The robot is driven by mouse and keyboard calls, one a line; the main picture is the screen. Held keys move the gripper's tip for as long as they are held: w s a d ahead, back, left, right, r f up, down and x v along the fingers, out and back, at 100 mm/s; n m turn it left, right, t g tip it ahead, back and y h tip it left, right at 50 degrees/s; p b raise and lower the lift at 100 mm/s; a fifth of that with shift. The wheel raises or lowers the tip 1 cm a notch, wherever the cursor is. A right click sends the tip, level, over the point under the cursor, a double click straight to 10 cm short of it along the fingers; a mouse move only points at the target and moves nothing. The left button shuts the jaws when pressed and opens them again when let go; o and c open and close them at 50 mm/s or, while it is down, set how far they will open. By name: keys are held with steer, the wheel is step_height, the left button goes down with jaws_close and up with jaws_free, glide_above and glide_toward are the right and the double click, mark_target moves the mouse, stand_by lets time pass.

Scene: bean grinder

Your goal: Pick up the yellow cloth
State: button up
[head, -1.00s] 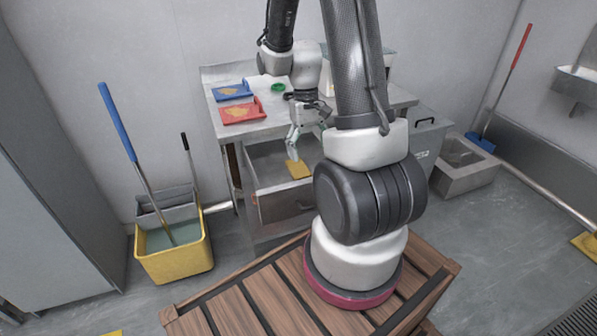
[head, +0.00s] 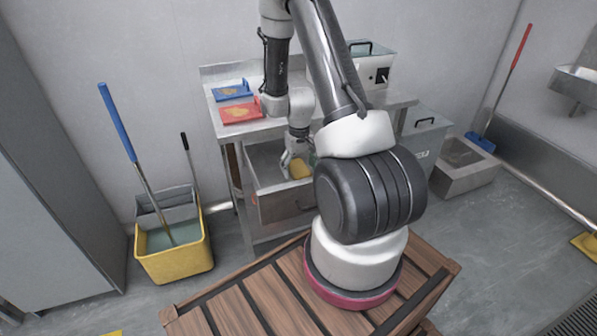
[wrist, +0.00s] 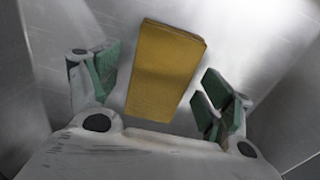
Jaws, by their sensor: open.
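The yellow cloth (head: 301,169) is a flat folded rectangle lying in the open metal drawer (head: 281,203). In the wrist view the cloth (wrist: 165,70) lies between and beyond the fingertips, not touching either as far as I can tell. My gripper (wrist: 155,88) is open, with green pads on both sides of the cloth. In the head view my gripper (head: 292,164) reaches down into the drawer, beside the cloth's left side. The arm partly hides the drawer's right side.
Drawer walls stand close around my gripper. A yellow mop bucket (head: 176,259) stands on the floor at left.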

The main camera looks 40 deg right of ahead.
mark_target(299, 169)
steer(key=c, duration=1.2)
steer(key=shift+o, duration=0.2)
step_height(299, 169, up, 10)
steer(key=shift+o, duration=0.8)
